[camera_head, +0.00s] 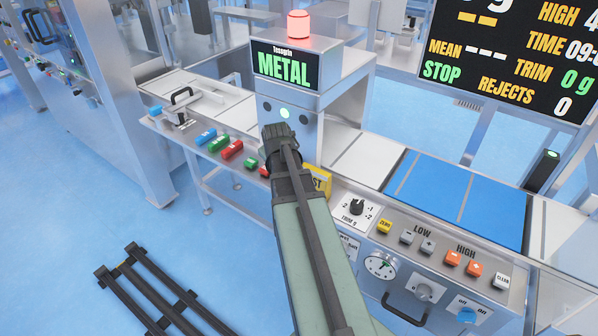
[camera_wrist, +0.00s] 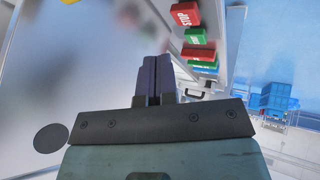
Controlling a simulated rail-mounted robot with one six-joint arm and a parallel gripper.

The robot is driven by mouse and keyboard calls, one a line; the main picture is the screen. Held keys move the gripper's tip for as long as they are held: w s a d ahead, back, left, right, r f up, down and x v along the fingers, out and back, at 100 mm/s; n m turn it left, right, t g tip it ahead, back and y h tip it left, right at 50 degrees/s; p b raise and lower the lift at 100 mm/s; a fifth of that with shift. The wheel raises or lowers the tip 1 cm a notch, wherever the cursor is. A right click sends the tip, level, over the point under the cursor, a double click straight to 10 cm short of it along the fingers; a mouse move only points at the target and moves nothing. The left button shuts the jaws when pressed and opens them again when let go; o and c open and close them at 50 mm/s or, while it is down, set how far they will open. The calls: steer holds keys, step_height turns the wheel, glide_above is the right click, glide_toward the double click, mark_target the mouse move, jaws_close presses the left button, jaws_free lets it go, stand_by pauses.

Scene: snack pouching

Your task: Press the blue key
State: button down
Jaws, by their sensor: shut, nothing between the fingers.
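The blue key (camera_head: 206,136) is at the left end of a row of coloured keys on the machine's sloped front ledge. In the wrist view the blue key (camera_wrist: 205,70) is a thin strip at the far end of the row, behind a green key (camera_wrist: 202,64). My gripper (camera_wrist: 154,64) is shut and empty, its two dark fingers side by side, to the left of the row in that view. In the head view my gripper (camera_head: 279,140) is in front of the metal detector housing, right of the blue key and apart from it. Its fingertips are not clear there.
Beside the blue key are a green key (camera_head: 219,143), a red key (camera_head: 232,149), another green key (camera_head: 250,163) and a red key (camera_head: 265,171). A yellow key (camera_head: 318,181) is partly behind my arm. The metal detector (camera_head: 300,85) stands behind, with a lit red lamp (camera_head: 298,25).

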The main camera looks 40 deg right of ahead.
steer(key=shift+w+d+r+n+t+h, duration=0.25)
steer(key=shift+w+d+r+n+t, duration=0.15)
steer(key=shift+d+n, duration=0.15)
steer(key=shift+w+d+r+n+t+h, duration=0.25)
steer(key=shift+w+d+r+n+t, duration=0.1)
steer(key=shift+d+r+n, duration=0.15)
steer(key=shift+f, duration=0.1)
step_height(320, 180, down, 9)
steer(key=b, duration=0.9)
stand_by(0.9)
steer(key=shift+f+b, duration=0.35)
steer(key=shift+b, duration=0.05)
